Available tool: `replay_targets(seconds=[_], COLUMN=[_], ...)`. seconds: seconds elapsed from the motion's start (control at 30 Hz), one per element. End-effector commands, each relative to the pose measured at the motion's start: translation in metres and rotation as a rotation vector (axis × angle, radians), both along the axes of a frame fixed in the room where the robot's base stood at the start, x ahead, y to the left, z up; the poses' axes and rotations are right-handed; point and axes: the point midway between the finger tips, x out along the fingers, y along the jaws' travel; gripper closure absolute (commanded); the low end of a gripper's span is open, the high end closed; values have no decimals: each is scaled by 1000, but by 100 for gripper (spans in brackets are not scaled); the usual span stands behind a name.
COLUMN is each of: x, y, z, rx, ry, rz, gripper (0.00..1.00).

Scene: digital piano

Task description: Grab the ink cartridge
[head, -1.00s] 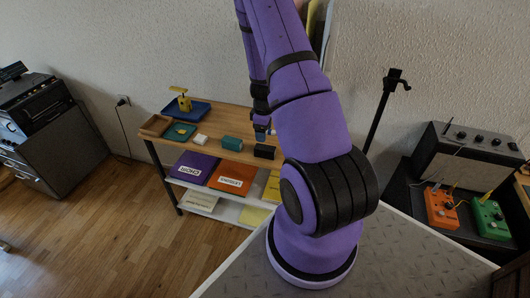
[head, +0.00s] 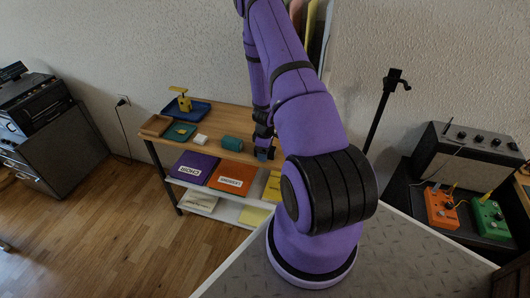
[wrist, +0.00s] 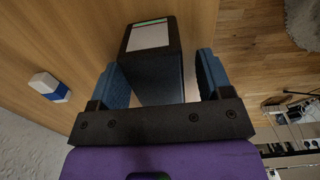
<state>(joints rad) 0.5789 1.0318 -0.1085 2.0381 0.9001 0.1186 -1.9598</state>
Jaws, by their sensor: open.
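The ink cartridge is a black box with a pale label striped green and red on its end; it stands on the wooden table top, between my gripper's fingers in the wrist view (wrist: 153,62). My gripper (wrist: 160,68) is open, with one blue finger on each side of the cartridge. A gap shows on the right side; contact on the left is hard to judge. In the head view my gripper (head: 264,153) is at the table's right front and hides the cartridge.
A white and blue eraser (wrist: 49,87) lies to the left in the wrist view. On the wooden table (head: 203,152) are a teal roll-like object (head: 232,143), a small white block (head: 200,139), a blue tray (head: 199,110) and a wooden tray (head: 155,125). Folders lie on the shelf below.

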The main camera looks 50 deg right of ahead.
Motion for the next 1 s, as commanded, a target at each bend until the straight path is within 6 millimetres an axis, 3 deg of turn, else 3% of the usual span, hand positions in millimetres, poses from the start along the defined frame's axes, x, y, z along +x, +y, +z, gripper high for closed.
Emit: replay_targets(seconds=[0.27, 0.5, 1.0], x=[0, 0, 1], y=[0, 0, -1], z=[-2, -2, 8], rx=[0, 0, -1], ry=[0, 0, -2], rz=[0, 0, 0], gripper=[28, 81, 81])
